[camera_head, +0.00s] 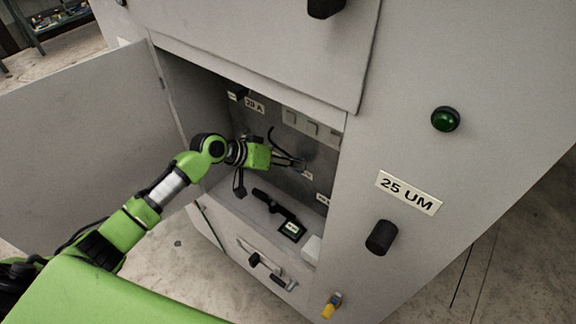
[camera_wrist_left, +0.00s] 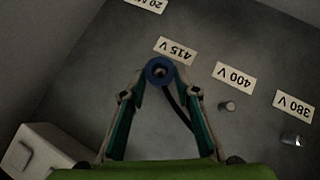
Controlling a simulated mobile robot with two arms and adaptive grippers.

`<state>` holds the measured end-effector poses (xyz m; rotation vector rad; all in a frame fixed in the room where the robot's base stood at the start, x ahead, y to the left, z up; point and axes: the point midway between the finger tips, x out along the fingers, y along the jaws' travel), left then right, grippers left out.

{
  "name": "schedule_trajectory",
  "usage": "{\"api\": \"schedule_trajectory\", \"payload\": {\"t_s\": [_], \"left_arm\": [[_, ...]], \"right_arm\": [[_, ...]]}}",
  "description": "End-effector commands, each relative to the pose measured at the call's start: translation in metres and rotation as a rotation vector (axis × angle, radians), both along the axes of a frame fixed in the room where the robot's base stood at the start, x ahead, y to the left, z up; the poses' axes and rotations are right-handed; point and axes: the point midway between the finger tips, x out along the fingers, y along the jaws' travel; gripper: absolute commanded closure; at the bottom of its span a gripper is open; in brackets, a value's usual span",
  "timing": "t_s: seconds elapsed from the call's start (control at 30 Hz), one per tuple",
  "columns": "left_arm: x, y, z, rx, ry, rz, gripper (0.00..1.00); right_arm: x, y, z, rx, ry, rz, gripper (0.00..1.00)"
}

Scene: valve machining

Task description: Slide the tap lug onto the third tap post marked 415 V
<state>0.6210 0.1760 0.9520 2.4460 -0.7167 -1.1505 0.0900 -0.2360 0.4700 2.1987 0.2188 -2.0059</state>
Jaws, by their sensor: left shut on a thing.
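My left gripper (camera_head: 300,164) reaches into the open cabinet. In the left wrist view its fingertips (camera_wrist_left: 160,84) are closed on the blue ring-shaped tap lug (camera_wrist_left: 160,66), with a dark cable running from it. The lug is just below the 415 V label (camera_wrist_left: 175,51), which reads upside down. Something grey shows in the ring's hole; I cannot tell whether the post there is inside the ring or behind it. Bare posts stand by the 400 V label (camera_wrist_left: 235,76) and the 380 V label (camera_wrist_left: 294,106): one post (camera_wrist_left: 227,106) and another (camera_wrist_left: 293,139). My right gripper is out of view.
The cabinet door (camera_head: 80,140) stands open at the left, beside my arm. A black device (camera_head: 280,212) lies on the cabinet floor. A pale block (camera_wrist_left: 38,158) is at the lower left of the wrist view. The 25 UM panel (camera_head: 408,192) bounds the opening at right.

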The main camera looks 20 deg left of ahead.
Motion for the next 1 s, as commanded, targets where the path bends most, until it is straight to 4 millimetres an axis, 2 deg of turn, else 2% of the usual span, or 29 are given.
{"api": "schedule_trajectory", "payload": {"t_s": [1.0], "left_arm": [[0.019,-0.007,0.000,0.000,-0.001,0.001,1.00]], "right_arm": [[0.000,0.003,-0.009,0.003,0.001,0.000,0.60]]}}
